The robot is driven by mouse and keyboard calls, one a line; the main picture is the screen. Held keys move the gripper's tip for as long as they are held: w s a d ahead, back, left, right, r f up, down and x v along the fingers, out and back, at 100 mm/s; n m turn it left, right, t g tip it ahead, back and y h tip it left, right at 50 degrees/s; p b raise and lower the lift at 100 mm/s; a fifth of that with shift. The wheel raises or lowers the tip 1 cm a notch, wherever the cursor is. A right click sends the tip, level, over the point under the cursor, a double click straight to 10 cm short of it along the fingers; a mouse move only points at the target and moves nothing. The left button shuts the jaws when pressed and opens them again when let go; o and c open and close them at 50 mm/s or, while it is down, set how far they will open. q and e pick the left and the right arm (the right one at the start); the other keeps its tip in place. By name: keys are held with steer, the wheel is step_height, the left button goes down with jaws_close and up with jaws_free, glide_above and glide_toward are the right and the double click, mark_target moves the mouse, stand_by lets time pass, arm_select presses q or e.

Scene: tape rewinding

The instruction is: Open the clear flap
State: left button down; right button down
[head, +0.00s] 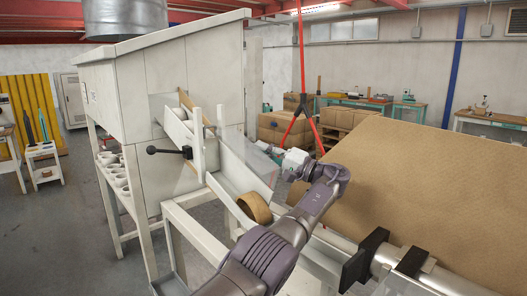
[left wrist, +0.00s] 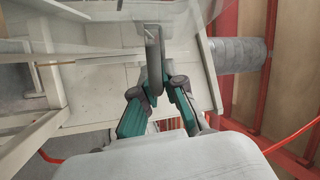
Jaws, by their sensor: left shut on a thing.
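The clear flap (head: 246,158) is a see-through panel over the pale sloping chute in the head view. In the left wrist view a clear sheet (left wrist: 95,14) crosses the top of the picture. My left gripper (head: 264,148) is at the flap's right edge. In the left wrist view its fingers (left wrist: 154,92) are closed on a grey rounded handle (left wrist: 153,48), which appears to belong to the flap. The handle is too small to make out in the head view. My right gripper is in neither view.
A brown tape roll (head: 254,208) sits in the chute below the flap. A black-knobbed lever (head: 168,151) sticks out from the pale machine cabinet (head: 120,85). A large brown sheet (head: 430,190) fills the right side, beyond my arm.

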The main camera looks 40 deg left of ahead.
arm_select(q)
steer(key=c, duration=1.2)
jaws_free()
steer(key=shift+c, duration=0.2)
step_height(320, 180, up, 10)
steer(key=shift+f, duration=0.2)
steer(key=shift+r, duration=0.3)
